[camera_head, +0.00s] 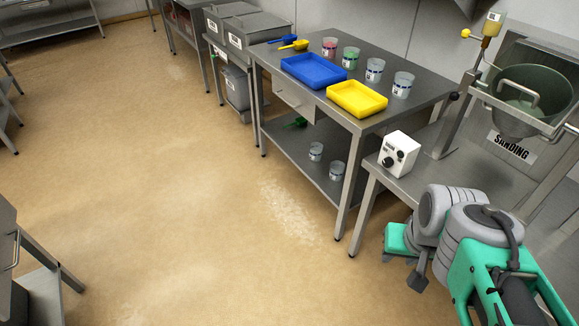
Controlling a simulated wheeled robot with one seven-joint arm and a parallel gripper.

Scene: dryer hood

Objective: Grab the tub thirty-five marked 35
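Several small clear tubs with labels stand in a row on the steel table: one with reddish contents (330,47), one with green contents (350,58), and two pale ones, the pale tub farther back (374,70) and the pale tub nearest the front (403,85). Two more tubs, a left one (316,151) and a right one (336,171), stand on the lower shelf. The label numbers are too small to read, so I cannot tell which is 35. My folded arm shows at the bottom right, well apart from the tubs. I cannot make out my gripper.
A blue tray (314,71) and a yellow tray (357,98) lie in front of the tub row. Blue and yellow scoops (294,45) lie at the far end. A white control box (398,151) and a sanding drum (530,95) stand nearer me.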

